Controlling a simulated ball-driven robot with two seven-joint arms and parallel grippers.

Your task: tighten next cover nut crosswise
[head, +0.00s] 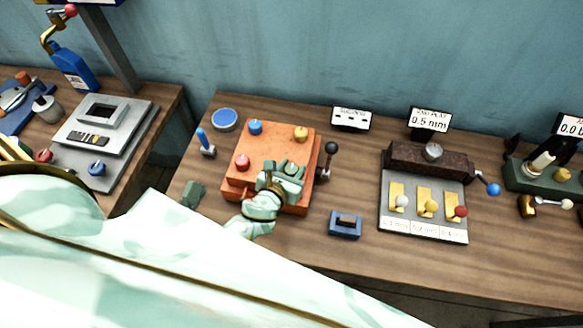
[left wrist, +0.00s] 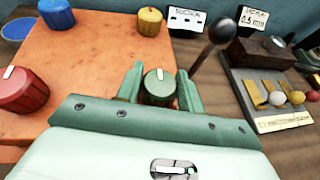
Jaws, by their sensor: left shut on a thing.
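The orange cover block (head: 268,143) stands on the wooden table in the head view. On its top are a blue nut (head: 255,127) at back left, a yellow nut (head: 300,134) at back right and a red nut (head: 242,162) at front left. The green nut (left wrist: 158,84) is at the front right corner. My left gripper (head: 291,173) is over that corner, its two fingers on either side of the green nut and shut on it. In the left wrist view the blue nut (left wrist: 57,14), yellow nut (left wrist: 149,21) and red nut (left wrist: 22,91) stand clear of the fingers.
A black-knobbed lever (head: 329,158) rises close to the right of my left gripper. A blue-handled tool (head: 205,143) stands left of the block, and a small blue box (head: 345,224) lies in front right. A gauge station (head: 424,225) with coloured knobs is farther right.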

